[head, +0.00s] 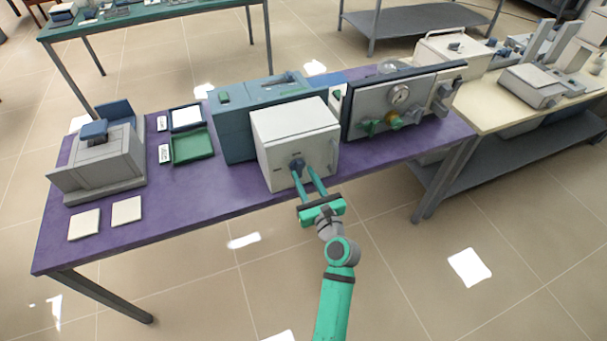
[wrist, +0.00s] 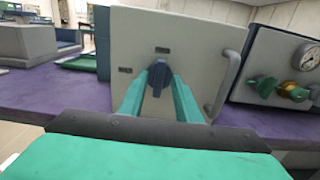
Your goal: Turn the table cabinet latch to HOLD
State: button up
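The table cabinet (head: 290,128) is a pale grey box standing on the purple table. Its latch (wrist: 159,75) is a dark blue knob in the middle of the front, with its grip upright in the wrist view. Small dark labels sit above and to the left of the latch; their words are too small to read. My gripper (head: 303,171) is in front of the cabinet, its two green fingers pointing at the latch. In the wrist view the fingertips lie on both sides of the knob, very near it; whether they press on it is unclear.
The cabinet's bar handle (wrist: 224,87) stands out right of my fingers. A panel with a gauge and several knobs (head: 404,102) is further right. A blue unit (head: 232,125) stands behind left. Green tray (head: 192,147) and grey machine (head: 103,160) are left. The floor in front is clear.

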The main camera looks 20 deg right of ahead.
jog(key=shift+w, duration=0.8)
jog(key=shift+c, duration=0.5)
grip_shut()
jog(key=shift+a, duration=0.1)
jog(key=shift+s, duration=0.1)
